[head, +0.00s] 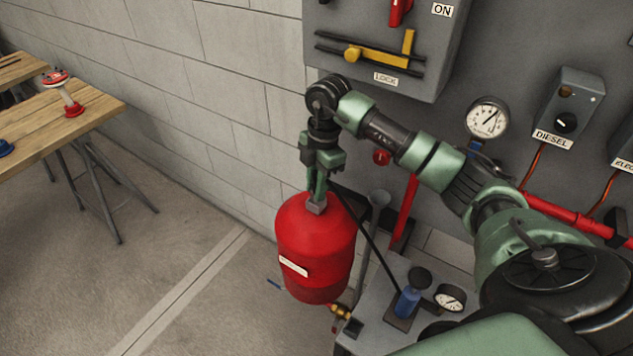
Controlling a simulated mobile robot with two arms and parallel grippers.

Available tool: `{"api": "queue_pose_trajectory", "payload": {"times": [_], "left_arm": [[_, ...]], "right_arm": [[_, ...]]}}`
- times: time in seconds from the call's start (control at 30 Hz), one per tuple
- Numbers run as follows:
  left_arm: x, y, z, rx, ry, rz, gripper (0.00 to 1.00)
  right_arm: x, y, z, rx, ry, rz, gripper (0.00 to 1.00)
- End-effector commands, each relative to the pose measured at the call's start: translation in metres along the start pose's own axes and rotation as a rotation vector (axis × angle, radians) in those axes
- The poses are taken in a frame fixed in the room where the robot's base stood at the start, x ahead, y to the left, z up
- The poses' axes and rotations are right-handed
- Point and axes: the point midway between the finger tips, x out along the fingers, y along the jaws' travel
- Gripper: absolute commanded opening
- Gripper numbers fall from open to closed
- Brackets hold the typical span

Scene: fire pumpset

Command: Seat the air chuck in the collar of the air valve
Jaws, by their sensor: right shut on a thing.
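My right gripper (318,186) points down over the top of the red tank (315,243). It is shut on the air chuck (316,204), a small grey piece at the fingertips. The chuck is at the tank's top; I cannot tell whether it touches or sits in anything there. A black hose (371,239) runs from the gripper down to a blue pump (407,302). The air valve and its collar are hidden behind the chuck and fingers or too small to make out. My left gripper is not in view.
A pump gauge (450,297) stands beside the pump on a grey plinth (377,328). A brass fitting (341,311) is below the tank. Behind are a grey control cabinet (380,40), a wall gauge (487,117) and red pipes (570,214). A wooden table (100,103) stands left; floor between is clear.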

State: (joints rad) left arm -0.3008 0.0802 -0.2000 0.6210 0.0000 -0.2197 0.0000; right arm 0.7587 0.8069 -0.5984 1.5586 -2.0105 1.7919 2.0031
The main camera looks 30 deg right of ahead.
Motion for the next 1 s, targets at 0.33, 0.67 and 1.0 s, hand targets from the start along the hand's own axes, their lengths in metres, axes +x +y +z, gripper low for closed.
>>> {"api": "queue_pose_trajectory", "payload": {"times": [0.33, 0.67, 1.0], "left_arm": [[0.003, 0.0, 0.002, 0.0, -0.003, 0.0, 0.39], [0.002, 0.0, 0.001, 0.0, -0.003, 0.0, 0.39], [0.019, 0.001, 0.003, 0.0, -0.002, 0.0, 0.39]], "right_arm": [[0.003, 0.0, 0.0, 0.001, 0.0, 0.0, 0.39], [0.002, 0.0, 0.0, 0.001, 0.0, -0.001, 0.44], [-0.042, 0.001, 0.0, 0.0, 0.0, 0.004, 0.44]]}}
